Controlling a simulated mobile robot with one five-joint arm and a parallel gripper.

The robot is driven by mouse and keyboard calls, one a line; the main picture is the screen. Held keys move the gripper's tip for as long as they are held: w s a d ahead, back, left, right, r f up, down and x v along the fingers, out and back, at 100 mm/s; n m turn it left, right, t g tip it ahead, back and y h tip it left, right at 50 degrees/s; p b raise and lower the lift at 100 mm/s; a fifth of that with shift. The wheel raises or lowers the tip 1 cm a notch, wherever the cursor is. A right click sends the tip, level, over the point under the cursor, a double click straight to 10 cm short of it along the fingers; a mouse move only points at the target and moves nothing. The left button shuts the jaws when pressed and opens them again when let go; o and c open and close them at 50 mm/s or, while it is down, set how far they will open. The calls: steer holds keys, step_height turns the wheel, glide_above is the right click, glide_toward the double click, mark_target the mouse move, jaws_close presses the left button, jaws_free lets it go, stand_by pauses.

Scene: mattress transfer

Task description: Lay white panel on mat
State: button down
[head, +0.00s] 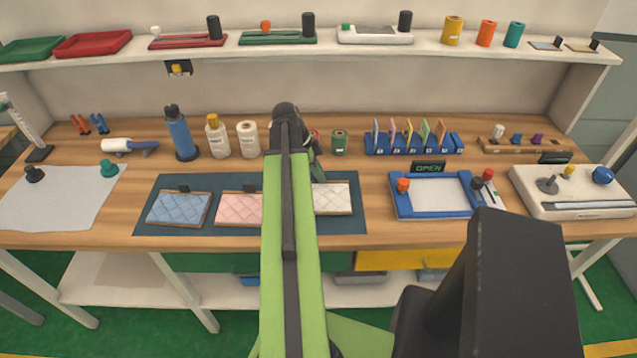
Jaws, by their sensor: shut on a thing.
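The white quilted panel (333,199) is over the right part of the dark blue mat (351,226) and looks flat. Its left part is hidden behind my arm. My gripper (319,178) is at the panel's back edge, partly hidden by my arm, and is shut on the panel there. I cannot tell whether the panel's whole underside touches the mat. A blue quilted panel (178,209) and a pink one (239,208) lie on the mat to the left, each with a dark tab at its back edge.
A blue frame (437,211) with an OPEN sign (429,168) stands right of the mat. A blue card rack (413,143) is at the back. Bare wood lies between mat and frame.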

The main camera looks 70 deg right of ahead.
steer(key=shift+f, duration=0.35)
steer(key=c, duration=1.6)
jaws_free()
steer(key=shift+o, duration=0.2)
steer(key=p+v, duration=1.1)
steer(key=v, duration=0.1)
steer(key=shift+r+p, duration=0.2)
steer(key=shift+p, duration=0.1)
